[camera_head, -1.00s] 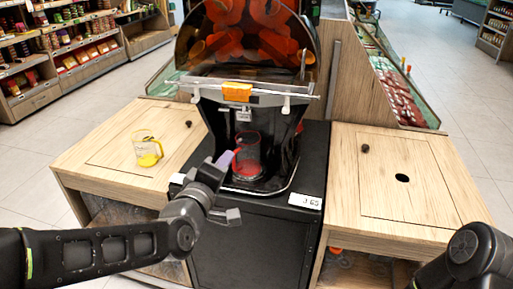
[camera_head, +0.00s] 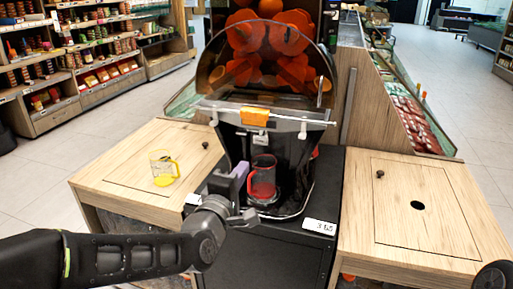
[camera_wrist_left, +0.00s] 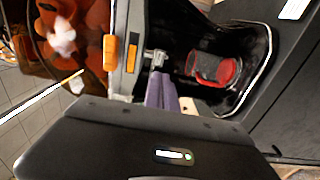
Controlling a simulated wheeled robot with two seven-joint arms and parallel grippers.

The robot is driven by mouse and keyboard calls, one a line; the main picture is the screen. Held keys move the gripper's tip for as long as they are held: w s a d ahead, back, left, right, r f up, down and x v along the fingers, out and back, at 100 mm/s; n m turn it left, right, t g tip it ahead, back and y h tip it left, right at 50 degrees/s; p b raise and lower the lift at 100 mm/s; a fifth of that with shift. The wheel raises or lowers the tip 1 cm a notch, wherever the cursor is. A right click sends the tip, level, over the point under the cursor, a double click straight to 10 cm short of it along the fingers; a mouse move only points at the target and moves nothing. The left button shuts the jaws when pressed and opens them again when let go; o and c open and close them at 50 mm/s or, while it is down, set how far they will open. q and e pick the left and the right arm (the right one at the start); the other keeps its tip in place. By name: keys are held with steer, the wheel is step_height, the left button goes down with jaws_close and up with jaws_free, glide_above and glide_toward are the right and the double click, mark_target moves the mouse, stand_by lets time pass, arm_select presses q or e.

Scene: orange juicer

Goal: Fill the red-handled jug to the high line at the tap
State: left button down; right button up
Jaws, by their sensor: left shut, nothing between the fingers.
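The red-handled jug (camera_head: 263,178) is clear with red parts and stands upright on the black juicer's base, below the orange block at the front. It also shows in the left wrist view (camera_wrist_left: 213,70). The juice level in it cannot be read. My left gripper (camera_head: 240,176) is shut and empty, its purple fingers just left of the jug. In the left wrist view the fingers (camera_wrist_left: 162,90) point at a small grey part (camera_wrist_left: 158,60), probably the tap, and the jug is right of them. My right gripper is out of view.
A yellow-handled jug (camera_head: 164,168) stands on the left wooden counter (camera_head: 120,175). The right counter (camera_head: 420,185) has a round hole and a small dark knob. A clear cover (camera_head: 265,85) with oranges behind it rises above the juicer.

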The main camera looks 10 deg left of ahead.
mark_target(260, 143)
arm_select(q)
steer(key=w, duration=0.4)
steer(key=w+p, duration=0.1)
steer(key=w, duration=0.6)
steer(key=shift+w+d, duration=0.35)
steer(key=shift+d, duration=0.05)
steer(key=t+b, duration=0.1)
steer(key=b, duration=0.6)
steer(key=w+f+t+b, duration=0.1)
steer(key=t+b, duration=0.1)
steer(key=b, duration=0.6)
steer(key=shift+w, duration=0.2)
stand_by(4.8)
